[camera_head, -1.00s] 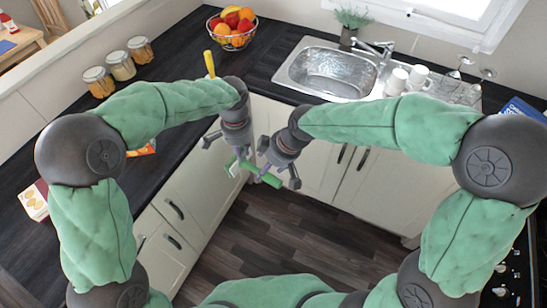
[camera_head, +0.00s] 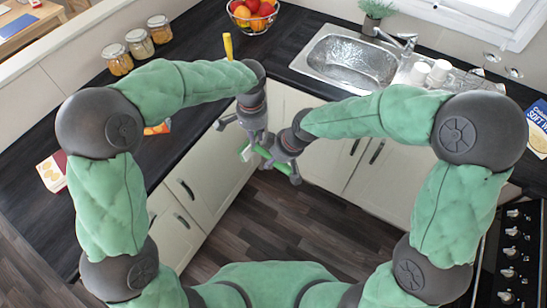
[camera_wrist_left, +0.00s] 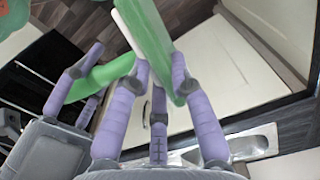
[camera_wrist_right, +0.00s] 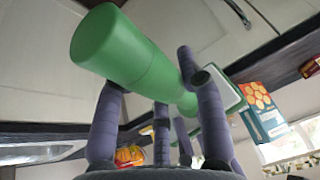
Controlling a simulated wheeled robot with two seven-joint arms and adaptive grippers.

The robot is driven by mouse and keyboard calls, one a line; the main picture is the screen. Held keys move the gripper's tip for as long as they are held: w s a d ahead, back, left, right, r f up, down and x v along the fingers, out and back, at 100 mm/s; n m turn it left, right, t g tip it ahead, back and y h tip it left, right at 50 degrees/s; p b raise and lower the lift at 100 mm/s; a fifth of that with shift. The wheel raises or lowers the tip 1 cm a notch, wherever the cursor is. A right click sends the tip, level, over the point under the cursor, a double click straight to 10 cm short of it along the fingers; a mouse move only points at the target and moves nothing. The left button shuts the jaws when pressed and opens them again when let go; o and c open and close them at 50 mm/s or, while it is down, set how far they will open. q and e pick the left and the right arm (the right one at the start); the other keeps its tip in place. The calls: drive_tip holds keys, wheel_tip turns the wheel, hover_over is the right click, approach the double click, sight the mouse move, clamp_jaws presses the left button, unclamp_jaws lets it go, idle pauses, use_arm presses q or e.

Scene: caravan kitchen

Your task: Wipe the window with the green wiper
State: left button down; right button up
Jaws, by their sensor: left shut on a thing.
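The green wiper (camera_head: 263,152) hangs in the air above the floor between my two grippers. My left gripper (camera_head: 246,140) is shut on it, near its green and white head (camera_wrist_left: 150,40) in the left wrist view. My right gripper (camera_head: 291,165) is at the handle end. In the right wrist view the thick green handle (camera_wrist_right: 120,50) crosses over its fingers; in the left wrist view these fingers lie on both sides of the handle, but whether they grip it is unclear. The window (camera_head: 490,12), white-framed, is partly in view at the upper right.
A sink (camera_head: 350,62) with white cups (camera_head: 430,74) beside it is below the window. A fruit bowl (camera_head: 252,14), jars (camera_head: 138,43) and a yellow upright object (camera_head: 228,46) stand on the dark counter. A stove (camera_head: 512,245) is at right. Floor is clear.

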drive_tip(key=c, duration=0.4)
use_arm(q)
drive_tip(key=c, duration=1)
unclamp_jaws()
drive_tip(key=shift+c, duration=0.2)
use_arm(e)
clamp_jaws()
